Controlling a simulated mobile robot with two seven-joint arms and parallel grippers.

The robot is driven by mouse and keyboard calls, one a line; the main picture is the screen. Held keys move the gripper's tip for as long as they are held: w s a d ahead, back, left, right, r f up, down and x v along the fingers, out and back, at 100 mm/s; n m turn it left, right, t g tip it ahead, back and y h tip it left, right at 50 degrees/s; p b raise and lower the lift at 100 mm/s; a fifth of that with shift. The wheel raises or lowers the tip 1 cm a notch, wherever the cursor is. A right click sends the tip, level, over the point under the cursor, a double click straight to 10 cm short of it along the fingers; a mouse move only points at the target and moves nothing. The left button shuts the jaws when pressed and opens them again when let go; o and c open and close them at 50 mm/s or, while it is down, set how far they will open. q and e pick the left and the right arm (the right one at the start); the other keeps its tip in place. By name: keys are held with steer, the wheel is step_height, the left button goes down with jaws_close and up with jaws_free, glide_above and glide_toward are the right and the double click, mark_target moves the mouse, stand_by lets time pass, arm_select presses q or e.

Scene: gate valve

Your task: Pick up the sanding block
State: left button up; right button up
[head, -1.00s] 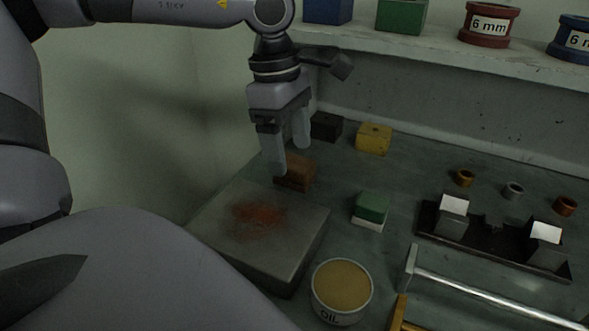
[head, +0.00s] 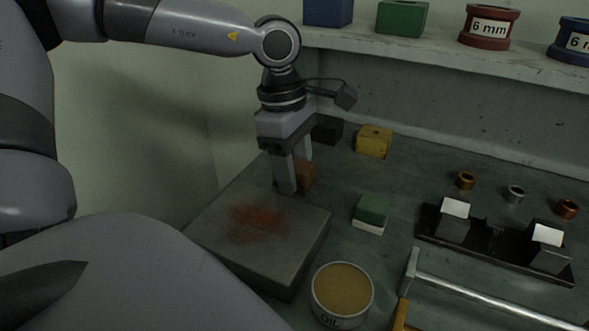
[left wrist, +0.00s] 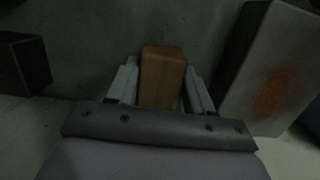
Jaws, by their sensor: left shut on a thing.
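The sanding block appears to be the brown block (head: 307,175), which sits on the bench behind the rust-marked metal plate. My left gripper (head: 296,178) points down over it with a finger on either side, and the near finger hides part of it. In the left wrist view the brown block (left wrist: 162,78) lies between the two fingers of the left gripper (left wrist: 162,90), which is shut on it. The block still looks to be at bench level; I cannot tell any gap beneath it. My right gripper is not in view.
The thick metal plate (head: 215,225) with a rust patch stands just in front. A black block (head: 327,130) and a yellow block (head: 374,141) are behind. A green-and-white block (head: 371,213) and an oil tin (head: 342,290) are to the right. A shelf (head: 450,50) overhangs the back.

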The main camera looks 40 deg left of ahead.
mark_target(295, 164)
arm_select(q)
step_height(295, 164, up, 20)
steer(key=p, duration=0.2)
steer(key=shift+p, duration=0.4)
